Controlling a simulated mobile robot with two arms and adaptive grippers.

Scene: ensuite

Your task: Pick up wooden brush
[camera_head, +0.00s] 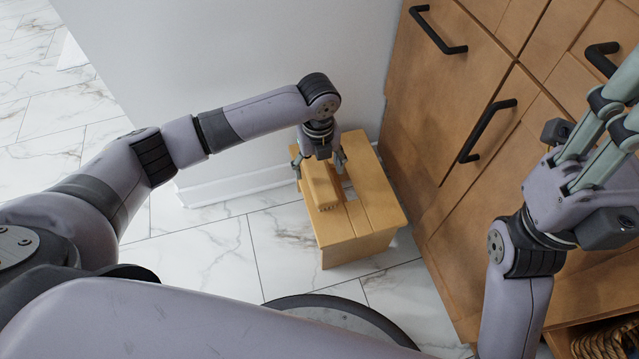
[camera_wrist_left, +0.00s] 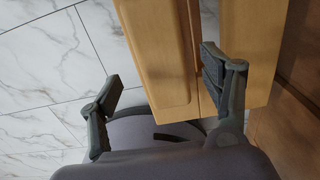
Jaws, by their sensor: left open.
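The wooden brush (camera_head: 321,186) is a light wooden block with rounded edges, lying on the small wooden stool (camera_head: 376,200). My left gripper (camera_head: 320,163) points down over the brush's far end, open, with one finger on either side. In the left wrist view the brush (camera_wrist_left: 160,55) shows between the spread fingers of the left gripper (camera_wrist_left: 162,95), with the stool (camera_wrist_left: 255,40) beside it. The right finger is close to the brush and the left finger stands apart from it.
A wooden cabinet (camera_head: 425,130) with black handles stands right of the stool. A white wall (camera_head: 240,50) is behind it. The marble-patterned floor (camera_head: 225,250) is clear left of the stool. A woven basket (camera_head: 605,342) shows at the bottom right.

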